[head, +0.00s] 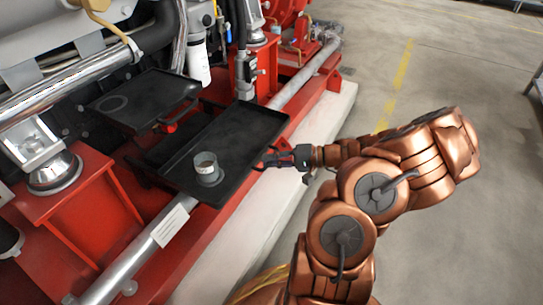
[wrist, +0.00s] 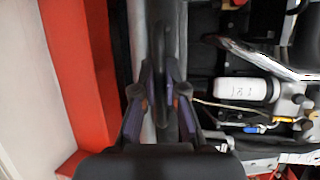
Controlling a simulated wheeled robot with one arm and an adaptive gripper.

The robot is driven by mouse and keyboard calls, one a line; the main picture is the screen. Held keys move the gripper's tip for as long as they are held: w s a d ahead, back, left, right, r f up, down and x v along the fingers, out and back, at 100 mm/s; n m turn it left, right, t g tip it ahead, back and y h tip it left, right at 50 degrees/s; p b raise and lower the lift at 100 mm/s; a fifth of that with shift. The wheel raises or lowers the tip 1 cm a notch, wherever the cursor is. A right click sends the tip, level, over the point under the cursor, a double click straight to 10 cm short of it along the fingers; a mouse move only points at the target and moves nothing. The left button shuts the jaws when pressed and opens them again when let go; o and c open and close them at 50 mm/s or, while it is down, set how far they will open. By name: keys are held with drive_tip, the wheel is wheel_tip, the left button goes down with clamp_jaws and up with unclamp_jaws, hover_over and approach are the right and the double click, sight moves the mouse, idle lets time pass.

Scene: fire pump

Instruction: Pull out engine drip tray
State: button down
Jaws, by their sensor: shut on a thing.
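A flat black drip tray (head: 235,138) lies below the engine and juts out past the red base frame on its right side. A small grey and white can (head: 206,168) stands on the tray. My gripper (head: 268,159) is at the tray's right, outer edge and is shut on it. In the wrist view my gripper (wrist: 159,98) has its two fingers on either side of a dark curved bar (wrist: 166,40), which looks like the tray's handle. The exact contact is partly hidden between the fingers.
A second, smaller black tray (head: 142,98) with a ring mark sits higher and further left. A silver pipe (head: 155,240) runs along the red frame (head: 75,232) beneath the tray. A pale plinth (head: 275,200) borders open grey floor (head: 440,75) to the right.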

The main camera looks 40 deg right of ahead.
drive_tip(key=c, duration=1.2)
unclamp_jaws()
drive_tip(key=v, duration=1.2)
drive_tip(key=shift+r, duration=0.1)
